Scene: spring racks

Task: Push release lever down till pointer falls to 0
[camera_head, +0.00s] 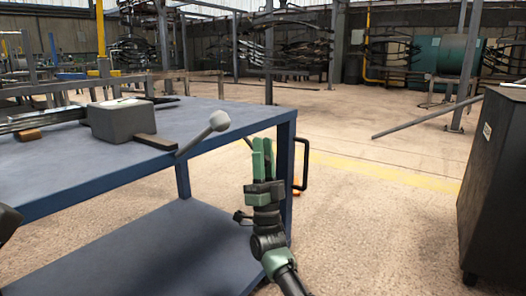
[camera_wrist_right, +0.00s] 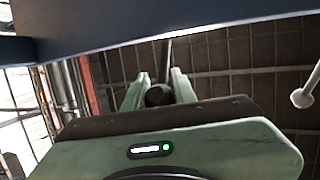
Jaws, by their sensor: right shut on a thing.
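The release lever is a grey rod with a pale round knob (camera_head: 219,120), slanting up past the table's edge beside a grey box (camera_head: 123,121). A pale face shows on top of the box; its pointer is too small to read. In the right wrist view the knob (camera_wrist_right: 302,98) is at the right edge, apart from my fingers. My right gripper (camera_head: 262,152) points up, right of and below the knob, not touching it. It is shut on a dark rod with a round black end (camera_wrist_right: 158,95); in the head view the rod is mostly hidden.
The blue table (camera_head: 75,170) has a lower shelf (camera_head: 150,255) and a black side handle (camera_head: 304,165) close to my right gripper. Its underside edge (camera_wrist_right: 130,30) crosses the top of the wrist view. A dark cabinet (camera_head: 498,190) stands at right. The floor between is clear.

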